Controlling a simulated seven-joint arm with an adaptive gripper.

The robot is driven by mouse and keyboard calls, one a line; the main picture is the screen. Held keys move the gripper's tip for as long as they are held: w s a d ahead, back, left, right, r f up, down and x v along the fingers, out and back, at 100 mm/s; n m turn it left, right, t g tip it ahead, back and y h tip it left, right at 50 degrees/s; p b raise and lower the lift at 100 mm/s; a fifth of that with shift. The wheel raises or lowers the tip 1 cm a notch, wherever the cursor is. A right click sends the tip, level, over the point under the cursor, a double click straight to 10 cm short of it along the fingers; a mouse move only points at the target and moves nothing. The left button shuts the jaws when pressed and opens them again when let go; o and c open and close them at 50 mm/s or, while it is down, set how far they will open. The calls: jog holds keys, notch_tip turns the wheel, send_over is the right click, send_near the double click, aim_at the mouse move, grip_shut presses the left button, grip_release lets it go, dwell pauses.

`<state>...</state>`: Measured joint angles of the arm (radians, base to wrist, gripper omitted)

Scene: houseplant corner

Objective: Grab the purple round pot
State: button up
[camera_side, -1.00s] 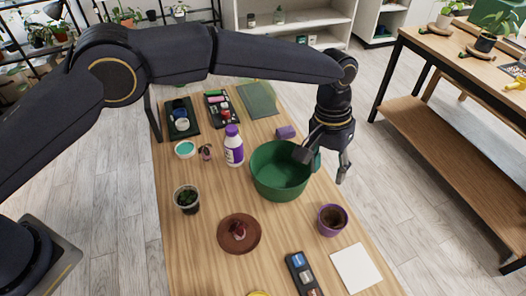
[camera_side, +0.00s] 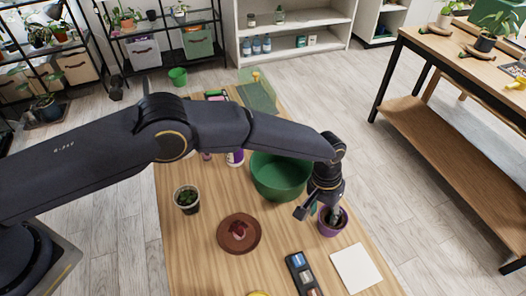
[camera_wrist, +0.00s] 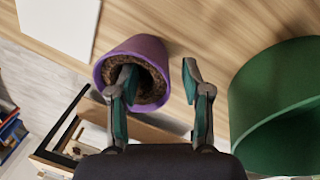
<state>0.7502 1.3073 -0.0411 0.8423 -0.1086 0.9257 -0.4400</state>
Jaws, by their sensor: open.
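The purple round pot (camera_side: 334,228) stands upright on the wooden table, right of the green bowl, with brown soil inside. In the wrist view the purple pot (camera_wrist: 150,50) is left of centre, its soil-filled mouth facing the camera. My gripper (camera_side: 318,212) is open at the pot. In the wrist view my gripper (camera_wrist: 158,72) has its left finger over the pot's mouth and its right finger outside, on the green bowl's side, so the pot's near wall lies between them. I cannot tell whether either finger touches the pot.
The large green bowl (camera_side: 280,178) stands close beside the pot. A white sheet (camera_side: 356,268) lies in front of it, and a dark tray (camera_side: 303,272) is nearby. A brown saucer (camera_side: 224,242) and a small potted plant (camera_side: 187,199) stand to the left.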

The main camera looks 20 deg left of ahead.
jog(key=shift+f, duration=0.2)
grip_shut()
dwell(0.3)
jog(key=shift+d, duration=0.1)
